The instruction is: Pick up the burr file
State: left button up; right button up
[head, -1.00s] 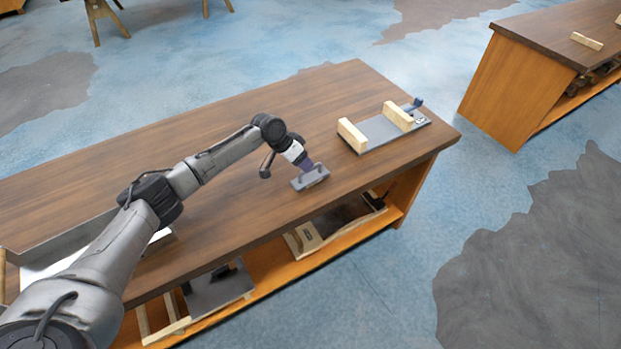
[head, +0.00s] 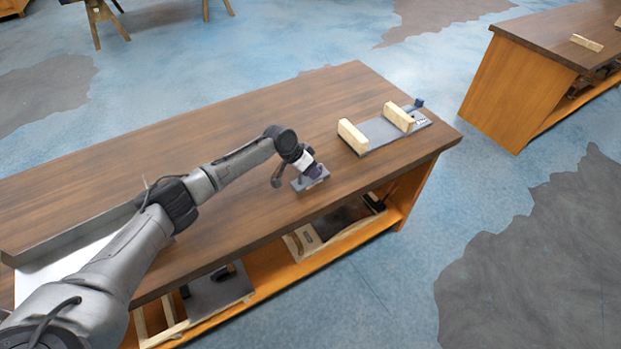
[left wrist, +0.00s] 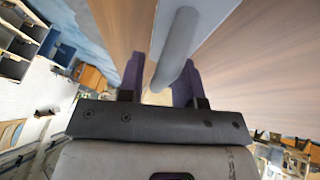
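The burr file (head: 299,185), a grey flat block with a raised bar handle, lies on the wooden workbench near its front edge. My left gripper (head: 313,171) is right over it in the head view and hides much of it. In the left wrist view, the purple fingers of my left gripper (left wrist: 161,78) stand apart, on either side of the file's grey bar handle (left wrist: 178,48). I cannot tell whether either finger touches the handle. My right gripper is not in view.
A grey board (head: 385,130) with two wooden blocks lies right of the file on the workbench (head: 225,125). Grey and wooden parts sit on the shelf below. A second bench (head: 515,90) stands at the upper right. The bench top behind the file is clear.

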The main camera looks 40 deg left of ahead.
aim_at(311, 180)
pick_arm(q)
grip_shut()
jog(key=shift+r, duration=0.15)
jog(key=shift+r, duration=0.2)
jog(key=r, duration=0.1)
jog(key=r+p, duration=0.1)
jog(key=r, duration=0.2)
jog(key=shift+s+d+r+p, duration=0.1)
jog(key=shift+s+d+p, duration=0.1)
jog(key=shift+d+p, duration=0.15)
jog(key=s+d+r+p, duration=0.2)
jog(key=s+d+r, duration=0.3)
jog(key=d, duration=0.4)
jog(key=shift+s+d+r+p, duration=0.15)
jog(key=shift+s+r+p, duration=0.15)
jog(key=shift+r, duration=0.35)
